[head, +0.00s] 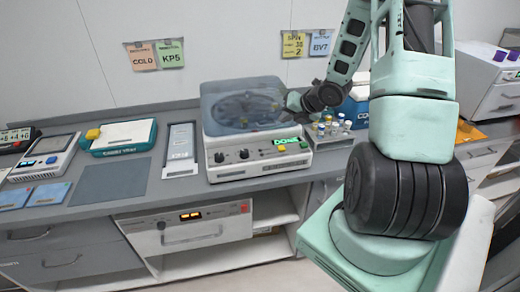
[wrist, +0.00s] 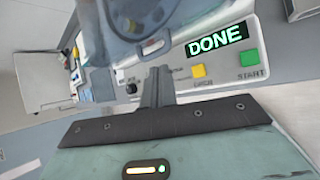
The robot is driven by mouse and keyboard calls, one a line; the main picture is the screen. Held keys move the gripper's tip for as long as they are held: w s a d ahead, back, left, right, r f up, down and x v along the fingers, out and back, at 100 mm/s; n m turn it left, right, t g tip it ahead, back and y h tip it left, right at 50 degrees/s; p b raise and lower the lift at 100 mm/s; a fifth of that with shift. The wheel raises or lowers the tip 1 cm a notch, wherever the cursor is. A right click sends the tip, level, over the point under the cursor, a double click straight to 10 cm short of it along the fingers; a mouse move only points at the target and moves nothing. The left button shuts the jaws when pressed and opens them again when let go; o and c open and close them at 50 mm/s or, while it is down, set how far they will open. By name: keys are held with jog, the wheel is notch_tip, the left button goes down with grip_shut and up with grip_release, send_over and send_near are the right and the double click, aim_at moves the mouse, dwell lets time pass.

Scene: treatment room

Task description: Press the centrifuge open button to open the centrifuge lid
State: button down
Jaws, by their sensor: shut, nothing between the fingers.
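The centrifuge (head: 258,165) stands on the counter, a white box with knobs and a lit green DONE display (head: 286,141). Its translucent blue-grey lid (head: 225,105) appears down, with a round shape showing through it. In the wrist view the lid's front edge (wrist: 125,50) is near the panel. My gripper (head: 293,103) is by the lid's right side in the head view. In the wrist view its shut, empty fingers (wrist: 158,72) appear left of the yellow button.
A rack of capped tubes (head: 328,128) and a blue box (head: 352,110) stand right of the centrifuge. A grey tray (head: 181,150) and a teal-and-white device (head: 122,137) are on its left. A grey mat (head: 110,182) lies bare on the counter.

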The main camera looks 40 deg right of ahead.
jog(key=shift+s+n, duration=0.1)
jog(key=shift+n, duration=0.3)
jog(key=shift+f, duration=0.1)
jog(key=b, duration=0.6)
send_over(284, 149)
notch_tip(284, 149, down, 8)
jog(key=shift+r, duration=0.15)
jog(key=shift+f+b, duration=0.35)
jog(key=shift+f, duration=0.2)
jog(key=shift+f, duration=0.15)
dwell(1.2)
jog(key=shift+f+b, duration=0.25)
jog(key=shift+b, duration=0.4)
jog(key=shift+f+b, duration=0.5)
jog(key=shift+b, duration=0.15)
dwell(0.5)
jog(key=shift+r, duration=0.15)
jog(key=shift+r+p, duration=0.6)
jog(key=shift+r, duration=0.25)
